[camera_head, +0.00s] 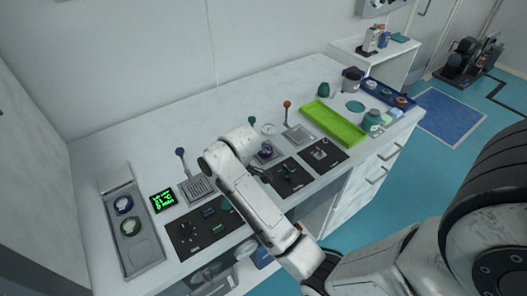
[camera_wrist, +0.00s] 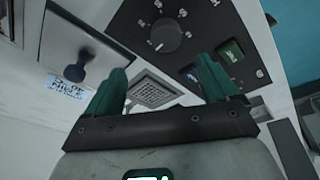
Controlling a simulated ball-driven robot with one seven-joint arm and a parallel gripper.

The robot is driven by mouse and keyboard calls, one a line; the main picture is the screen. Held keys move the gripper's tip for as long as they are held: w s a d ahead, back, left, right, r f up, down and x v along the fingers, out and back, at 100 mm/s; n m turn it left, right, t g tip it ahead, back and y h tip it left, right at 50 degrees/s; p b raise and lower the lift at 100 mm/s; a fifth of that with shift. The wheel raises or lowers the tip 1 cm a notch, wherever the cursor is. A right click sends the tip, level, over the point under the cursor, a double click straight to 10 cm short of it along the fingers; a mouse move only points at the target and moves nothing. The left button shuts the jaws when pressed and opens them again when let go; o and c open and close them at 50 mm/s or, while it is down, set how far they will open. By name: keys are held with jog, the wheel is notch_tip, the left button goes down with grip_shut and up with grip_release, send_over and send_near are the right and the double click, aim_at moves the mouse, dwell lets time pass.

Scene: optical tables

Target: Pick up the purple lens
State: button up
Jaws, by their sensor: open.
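A small dark purple round piece (camera_head: 265,149), which looks like the purple lens, sits on the table just right of my arm's upper bend in the head view. It is small there, and its exact shape is hard to tell. It cannot be made out in the wrist view. My gripper (camera_wrist: 161,70) shows in the wrist view with its two green fingers wide apart and nothing between them. Its fingers cannot be made out in the head view, so their distance from the lens cannot be told.
A black knob panel (camera_wrist: 166,38) and a metal grille (camera_wrist: 153,93) lie beyond my fingers. A lime tray (camera_head: 333,122) lies at right. Upright levers (camera_head: 281,110) rise from the table.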

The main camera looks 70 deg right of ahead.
aim_at(265, 149)
jog(key=d+r, duration=0.1)
jog(key=d, duration=0.2)
jog(key=d+n, duration=0.1)
jog(key=d, duration=0.3)
jog(key=w+d+r+n, duration=0.1)
jog(key=d, duration=0.3)
jog(key=shift+w+r+g, duration=0.1)
jog(key=shift+r+g, duration=0.25)
jog(key=shift+g, duration=0.05)
jog(key=s+d+n+b, duration=0.1)
jog(key=d, duration=0.3)
jog(key=s+d+n, duration=0.1)
jog(key=d, duration=0.3)
jog(key=s+d+r+n+g+b, duration=0.1)
jog(key=d, duration=0.3)
jog(key=shift+s+r+y+b, duration=0.1)
jog(key=shift+s+y+b, duration=0.2)
jog(key=shift+y+b, duration=0.1)
jog(key=shift+f+p, duration=0.35)
jog(key=shift+p, duration=0.2)
jog(key=shift+w+f+p, duration=0.2)
jog(key=shift+f+p, duration=0.15)
jog(key=shift+f, duration=1.3)
jog(key=shift+w+f+p, duration=0.2)
jog(key=shift+f+p, duration=0.1)
jog(key=shift+f, duration=1.3)
jog(key=c, duration=1.2)
